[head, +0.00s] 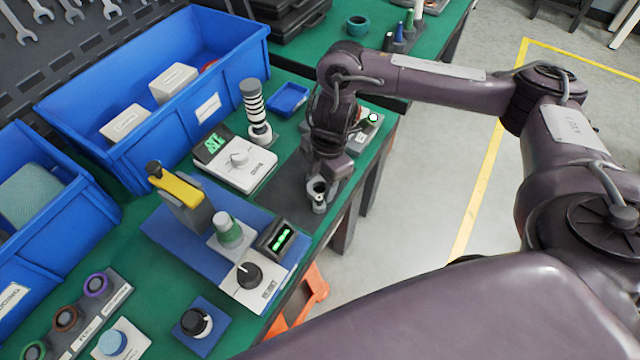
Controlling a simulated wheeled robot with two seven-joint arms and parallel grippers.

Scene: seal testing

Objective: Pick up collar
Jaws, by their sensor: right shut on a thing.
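My right gripper (319,186) points down over a dark grey mat near the table's right edge. It is shut on a small grey ring-shaped piece, which I take to be the collar (319,204). The fingers and wrist cover much of it, and I cannot tell whether it touches the mat. My left gripper is not in view.
Large blue bins (150,150) line the back left. A small blue tray (288,98) lies behind. Open floor lies right.

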